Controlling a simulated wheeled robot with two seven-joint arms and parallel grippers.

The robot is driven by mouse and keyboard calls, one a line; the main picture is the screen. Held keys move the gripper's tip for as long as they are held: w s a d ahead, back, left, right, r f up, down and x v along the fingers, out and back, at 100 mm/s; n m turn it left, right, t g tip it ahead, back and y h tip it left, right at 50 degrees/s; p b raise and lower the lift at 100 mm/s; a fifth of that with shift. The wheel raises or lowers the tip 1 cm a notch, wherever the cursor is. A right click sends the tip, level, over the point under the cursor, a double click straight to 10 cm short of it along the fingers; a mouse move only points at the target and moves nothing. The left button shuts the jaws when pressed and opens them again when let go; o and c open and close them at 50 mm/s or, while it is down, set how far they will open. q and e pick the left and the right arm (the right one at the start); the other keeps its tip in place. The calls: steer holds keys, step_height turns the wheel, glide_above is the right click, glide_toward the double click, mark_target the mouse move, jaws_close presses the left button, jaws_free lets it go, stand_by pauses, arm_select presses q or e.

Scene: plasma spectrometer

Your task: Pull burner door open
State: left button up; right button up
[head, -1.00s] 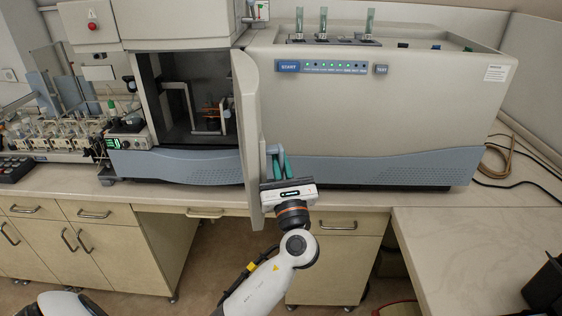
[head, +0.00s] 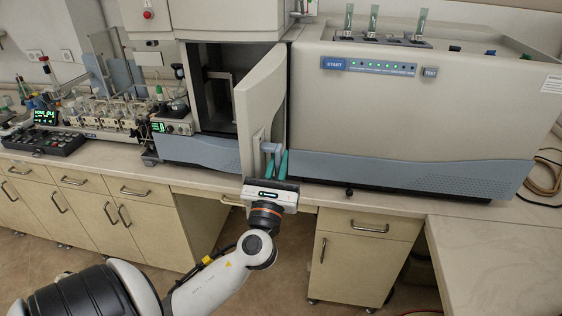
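The burner door (head: 257,105) is a pale grey panel that stands ajar at the front of the spectrometer (head: 430,100). Its outer face shows, and the dark burner compartment (head: 215,85) is partly visible to its left. A blue-grey handle (head: 270,147) stands out from the door's lower outer side. My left gripper (head: 275,165) is at this handle, with its green fingers on either side of the handle's bar. The bar is mostly hidden between the fingers, and the grip looks closed on it. My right gripper is not in view.
The bench edge (head: 330,200) runs below the gripper, with drawers and cabinets (head: 350,255) under it. A side bench (head: 490,260) stands at the right. Tubes (head: 372,20) stand on top of the spectrometer. Sampling equipment (head: 110,110) fills the bench at left. Open floor lies in front.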

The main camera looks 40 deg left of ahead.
arm_select(q)
steer(key=o, duration=0.3)
steer(key=shift+o, duration=0.2)
steer(key=b+v, duration=0.6)
steer(key=v, duration=0.6)
